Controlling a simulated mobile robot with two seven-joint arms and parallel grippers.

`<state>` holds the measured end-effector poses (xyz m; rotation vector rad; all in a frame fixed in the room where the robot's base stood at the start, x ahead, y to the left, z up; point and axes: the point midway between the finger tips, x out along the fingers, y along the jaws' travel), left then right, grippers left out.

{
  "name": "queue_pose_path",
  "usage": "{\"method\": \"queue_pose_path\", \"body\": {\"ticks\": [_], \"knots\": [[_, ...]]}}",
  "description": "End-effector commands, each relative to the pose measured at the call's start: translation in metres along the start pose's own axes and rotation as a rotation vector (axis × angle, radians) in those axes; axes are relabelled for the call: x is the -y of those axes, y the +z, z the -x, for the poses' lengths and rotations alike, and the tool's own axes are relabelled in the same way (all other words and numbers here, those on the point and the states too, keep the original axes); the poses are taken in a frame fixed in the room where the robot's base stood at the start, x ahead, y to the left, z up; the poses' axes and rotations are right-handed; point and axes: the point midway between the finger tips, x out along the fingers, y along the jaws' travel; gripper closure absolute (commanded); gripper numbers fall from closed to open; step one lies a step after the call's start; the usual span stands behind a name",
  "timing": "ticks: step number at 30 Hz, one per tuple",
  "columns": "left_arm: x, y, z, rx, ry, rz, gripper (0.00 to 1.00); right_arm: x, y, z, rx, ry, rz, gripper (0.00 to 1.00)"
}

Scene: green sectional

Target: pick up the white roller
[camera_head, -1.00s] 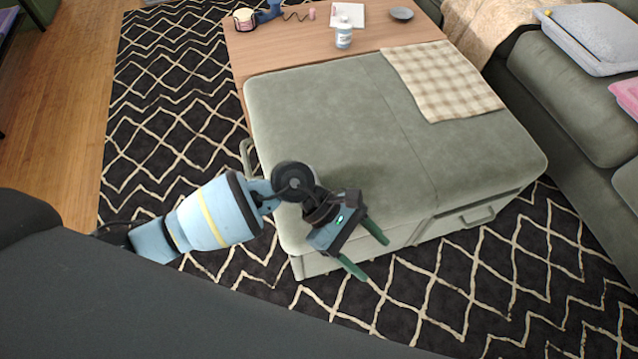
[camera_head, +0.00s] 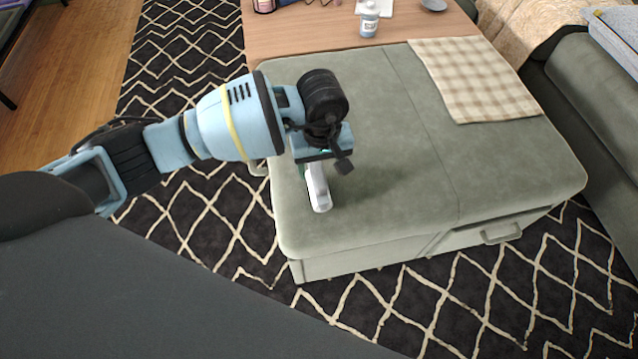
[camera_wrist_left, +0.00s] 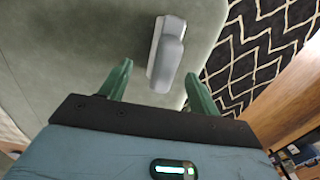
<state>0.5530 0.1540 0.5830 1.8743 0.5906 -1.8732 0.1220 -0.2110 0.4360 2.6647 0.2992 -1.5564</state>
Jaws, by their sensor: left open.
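The white roller (camera_head: 319,190) lies on the green ottoman (camera_head: 420,190) near its left front corner, partly hidden by my left gripper in the head view. It also shows in the left wrist view, where the white roller (camera_wrist_left: 167,55) has a grey edge and lies ahead of and between the fingers. My left gripper (camera_head: 325,165) is over the far end of the roller. In the left wrist view the left gripper (camera_wrist_left: 158,82) has its two green fingers spread apart with nothing held between them. My right gripper is not in view.
A checkered cloth (camera_head: 475,80) lies on the ottoman's far right part. A wooden table (camera_head: 310,35) behind holds a white bottle (camera_head: 369,18) and a grey dish (camera_head: 433,5). A sofa (camera_head: 585,100) stands at the right. The ottoman's middle is clear.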

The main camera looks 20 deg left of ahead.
Motion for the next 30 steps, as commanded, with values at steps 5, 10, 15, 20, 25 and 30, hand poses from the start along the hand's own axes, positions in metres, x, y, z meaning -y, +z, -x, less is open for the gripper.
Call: {"method": "queue_pose_path", "body": {"ticks": [5, 10, 15, 20, 25, 30], "knots": [[0.0, 0.0, -0.011, 0.0, 0.001, 0.001, 0.38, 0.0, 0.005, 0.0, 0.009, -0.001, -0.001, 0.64], [0.002, 0.001, -0.017, 0.002, 0.0, 0.0, 0.38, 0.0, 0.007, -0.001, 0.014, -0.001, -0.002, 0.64], [0.006, 0.003, -0.039, 0.005, -0.002, 0.001, 0.38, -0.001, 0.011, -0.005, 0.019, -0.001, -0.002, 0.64], [0.006, 0.003, -0.06, 0.004, 0.0, 0.001, 0.38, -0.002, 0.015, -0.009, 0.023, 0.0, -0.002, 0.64], [0.006, 0.003, -0.063, 0.001, 0.001, 0.0, 0.38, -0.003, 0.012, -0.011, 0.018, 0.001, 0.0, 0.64], [0.006, 0.003, -0.062, 0.001, 0.001, 0.0, 0.47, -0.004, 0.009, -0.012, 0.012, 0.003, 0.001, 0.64]]}}
